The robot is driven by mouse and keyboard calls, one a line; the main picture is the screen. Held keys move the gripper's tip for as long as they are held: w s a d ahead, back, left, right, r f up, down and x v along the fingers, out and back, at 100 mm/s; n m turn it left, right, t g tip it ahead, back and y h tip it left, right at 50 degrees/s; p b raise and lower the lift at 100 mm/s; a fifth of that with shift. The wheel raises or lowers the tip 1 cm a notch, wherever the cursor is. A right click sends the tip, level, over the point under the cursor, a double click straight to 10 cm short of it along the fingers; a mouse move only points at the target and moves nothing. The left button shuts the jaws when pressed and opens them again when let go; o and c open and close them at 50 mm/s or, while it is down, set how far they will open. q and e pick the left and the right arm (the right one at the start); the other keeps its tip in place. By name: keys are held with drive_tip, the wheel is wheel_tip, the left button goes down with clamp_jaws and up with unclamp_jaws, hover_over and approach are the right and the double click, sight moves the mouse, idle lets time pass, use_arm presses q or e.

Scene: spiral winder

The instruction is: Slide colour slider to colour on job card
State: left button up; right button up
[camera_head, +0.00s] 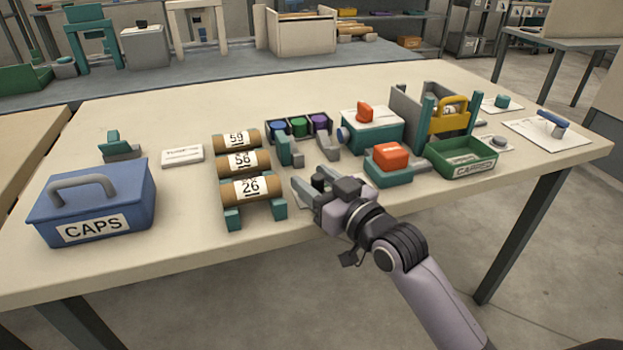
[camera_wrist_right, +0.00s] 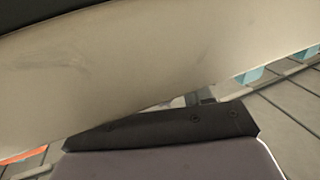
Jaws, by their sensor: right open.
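A dark block with blue, green and purple colour windows (camera_head: 299,127) stands near the middle of the table in the head view. Grey and teal pieces (camera_head: 290,150) sit just in front of it; I cannot tell which part is the slider. My right gripper (camera_head: 311,182) is open and empty, in front of these pieces and apart from the colour windows. A small white card (camera_head: 182,155) lies left of the tubes; its print is too small to read. A white sheet partly shows beneath my right gripper. The right wrist view shows no fingertips or task object clearly. My left gripper is not in view.
Numbered cardboard tubes (camera_head: 247,188) rest on teal supports left of my right gripper. A blue CAPS box (camera_head: 93,205) stands at the left. A teal machine with orange parts (camera_head: 390,157) and a green tray (camera_head: 461,160) stand to the right.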

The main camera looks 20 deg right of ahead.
drive_tip(key=shift+w+a, duration=0.2)
drive_tip(key=shift+w, duration=0.3)
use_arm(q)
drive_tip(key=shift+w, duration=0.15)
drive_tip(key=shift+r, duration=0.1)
use_arm(e)
clamp_jaws()
